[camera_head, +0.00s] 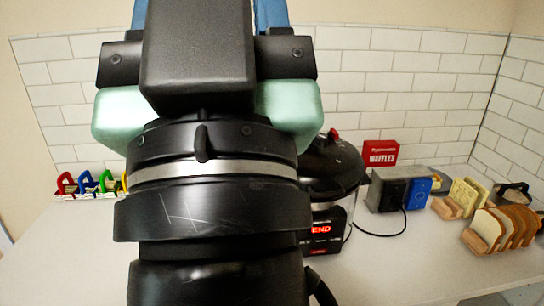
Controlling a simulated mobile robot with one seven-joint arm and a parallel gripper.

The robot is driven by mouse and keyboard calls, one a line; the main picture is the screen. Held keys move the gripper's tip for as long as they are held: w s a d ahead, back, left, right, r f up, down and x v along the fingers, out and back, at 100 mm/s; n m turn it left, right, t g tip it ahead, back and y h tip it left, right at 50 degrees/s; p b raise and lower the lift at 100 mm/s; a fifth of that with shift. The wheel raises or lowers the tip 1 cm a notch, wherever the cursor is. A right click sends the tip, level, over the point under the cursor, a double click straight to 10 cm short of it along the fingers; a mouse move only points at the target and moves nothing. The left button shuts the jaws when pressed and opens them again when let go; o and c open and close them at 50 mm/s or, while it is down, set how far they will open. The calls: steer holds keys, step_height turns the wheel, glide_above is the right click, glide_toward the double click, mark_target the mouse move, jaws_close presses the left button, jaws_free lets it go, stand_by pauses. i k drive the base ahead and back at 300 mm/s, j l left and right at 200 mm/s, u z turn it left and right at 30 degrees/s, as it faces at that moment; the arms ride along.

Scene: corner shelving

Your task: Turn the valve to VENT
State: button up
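A black pressure cooker (342,172) stands on the counter just right of my arm, its left part hidden behind it. A small red piece (333,134) shows on its lid; I cannot tell whether this is the valve or how it is set. A dark front panel (326,232) shows red lettering ending in "END", partly covered. My gripper (205,12) fills the left middle of the picture, seen from behind. Its blue finger parts run out of the top edge and a black block covers the space between them. The fingertips are not visible.
A red waffles box (381,153) stands behind the cooker. To the right are a grey toaster-like appliance (388,190) with a cable and wooden racks of bread (497,228). Small coloured clips (88,184) stand at left. The front right counter (400,275) is clear.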

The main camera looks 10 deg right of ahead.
mark_target(333, 134)
steer(key=i+z, duration=0.1)
steer(key=i, duration=0.45)
steer(key=i+j+z, duration=0.1)
steer(key=i, duration=0.45)
steer(key=i+j, duration=0.2)
steer(key=i, duration=0.35)
steer(key=z, duration=0.05)
